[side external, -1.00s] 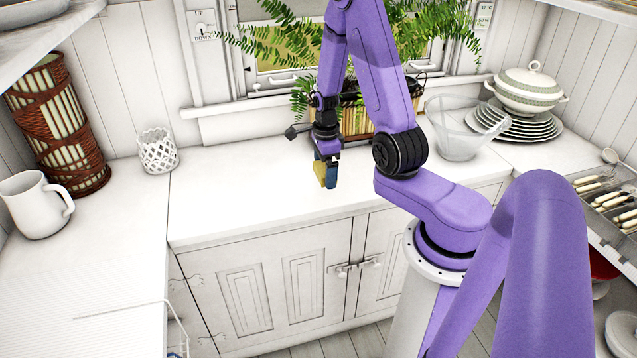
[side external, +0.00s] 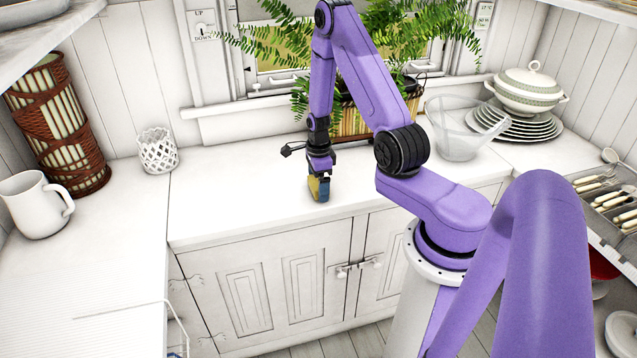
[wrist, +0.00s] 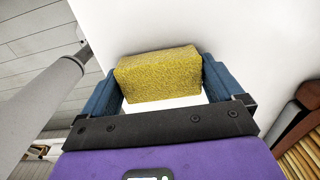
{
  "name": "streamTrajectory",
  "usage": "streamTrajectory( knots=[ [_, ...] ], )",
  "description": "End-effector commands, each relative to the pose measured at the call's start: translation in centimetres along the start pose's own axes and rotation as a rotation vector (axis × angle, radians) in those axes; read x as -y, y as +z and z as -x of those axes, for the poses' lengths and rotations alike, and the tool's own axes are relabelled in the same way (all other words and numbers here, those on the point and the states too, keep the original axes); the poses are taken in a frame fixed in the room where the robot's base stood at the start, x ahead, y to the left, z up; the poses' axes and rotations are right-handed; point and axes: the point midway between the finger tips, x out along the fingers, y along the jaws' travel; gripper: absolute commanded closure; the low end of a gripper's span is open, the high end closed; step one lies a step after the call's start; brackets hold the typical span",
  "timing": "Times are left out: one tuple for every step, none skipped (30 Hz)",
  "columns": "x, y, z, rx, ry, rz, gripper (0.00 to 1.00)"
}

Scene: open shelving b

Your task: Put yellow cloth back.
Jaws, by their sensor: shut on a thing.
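The yellow cloth (wrist: 158,75) looks like a thick, rough yellow block. In the wrist view it sits between the two blue fingers of my gripper (wrist: 160,82), which are shut on it. In the side external view my gripper (side external: 319,182) points down at the white counter near its front edge. A small part of the yellow cloth (side external: 314,187) shows there, partly hidden by the fingers. It is low over the counter; I cannot tell whether it touches the surface.
The white counter (side external: 230,205) is clear around my gripper. A planter with ferns (side external: 352,122) stands behind it. A glass bowl (side external: 462,135) and stacked plates (side external: 522,125) are to the right. A white lattice cup (side external: 157,152), a mug (side external: 35,205) and a wicker vase (side external: 60,125) are at left.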

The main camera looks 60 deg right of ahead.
Motion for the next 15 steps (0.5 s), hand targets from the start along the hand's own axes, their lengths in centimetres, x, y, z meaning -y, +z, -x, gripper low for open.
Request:
streamTrajectory(
  knots=[
    [0.01,0.00,0.01,0.000,0.000,0.000,0.55],
    [0.00,0.00,0.00,0.000,0.000,0.000,0.55],
    [-0.01,-0.01,-0.06,0.000,0.000,0.000,0.55],
    [-0.02,-0.01,-0.14,0.000,0.001,0.000,0.55],
    [-0.02,-0.01,-0.23,0.000,0.001,0.000,0.55],
    [-0.02,-0.01,-0.33,0.000,0.001,0.000,0.55],
    [0.00,-0.01,-0.28,0.000,0.000,0.000,0.00],
    [0.00,-0.01,-0.27,0.000,0.000,0.000,0.00],
    [0.00,-0.01,-0.27,0.000,0.000,0.000,0.00],
    [0.00,-0.01,-0.27,0.000,0.000,0.000,0.00],
    [0.00,-0.01,-0.26,0.000,0.000,0.000,0.00],
    [0.00,-0.01,-0.26,0.000,0.000,0.000,0.00],
    [0.00,-0.01,-0.25,0.000,0.000,0.000,0.00],
    [0.00,-0.01,-0.23,0.000,0.000,0.000,0.00],
    [0.00,-0.01,-0.15,0.000,0.000,0.000,0.00]
  ],
)
